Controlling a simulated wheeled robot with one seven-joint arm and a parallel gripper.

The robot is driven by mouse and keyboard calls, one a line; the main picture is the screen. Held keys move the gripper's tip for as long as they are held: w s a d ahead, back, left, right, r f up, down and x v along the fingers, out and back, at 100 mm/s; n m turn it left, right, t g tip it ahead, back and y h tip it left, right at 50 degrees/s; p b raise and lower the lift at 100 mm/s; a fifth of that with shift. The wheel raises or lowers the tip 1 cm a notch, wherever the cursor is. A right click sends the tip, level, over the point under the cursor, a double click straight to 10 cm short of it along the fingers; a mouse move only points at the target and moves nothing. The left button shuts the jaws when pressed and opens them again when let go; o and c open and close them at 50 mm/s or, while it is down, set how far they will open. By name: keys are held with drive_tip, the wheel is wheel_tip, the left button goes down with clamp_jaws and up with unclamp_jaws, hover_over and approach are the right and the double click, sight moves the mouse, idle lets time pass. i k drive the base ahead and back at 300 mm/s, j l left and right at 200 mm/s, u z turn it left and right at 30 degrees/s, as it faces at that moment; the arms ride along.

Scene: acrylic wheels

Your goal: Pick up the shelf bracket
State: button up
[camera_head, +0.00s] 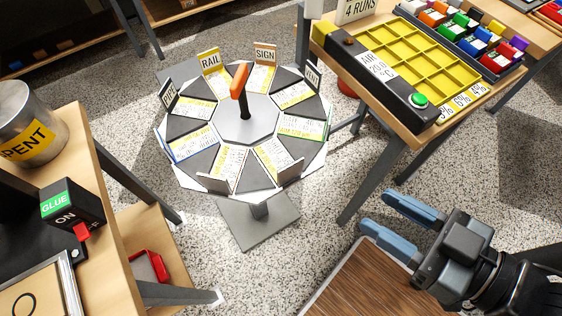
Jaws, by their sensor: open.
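My gripper (377,212) is at the lower right, with its two blue fingers apart and nothing between them. It is above or beside a brown wood-topped surface (370,285). I cannot make out a shelf bracket for certain in this view. An eight-sided turntable (238,120) stands left of my gripper, across a stretch of floor. It has dark and pale sectors, printed cards, and upright signs, among them RAIL (211,62) and SIGN (265,54). A dark post with an orange handle (240,80) rises from its middle.
A bench at upper right holds a yellow compartment tray (400,58), a green button (418,100) and colored blocks (480,40). A bench at left carries a metal can (30,130) and a GLUE box (72,208). Speckled floor (330,200) lies open between.

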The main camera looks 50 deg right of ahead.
sight(283, 170)
drive_tip(key=k+j+z, duration=0.5)
drive_tip(key=k+j, duration=0.35)
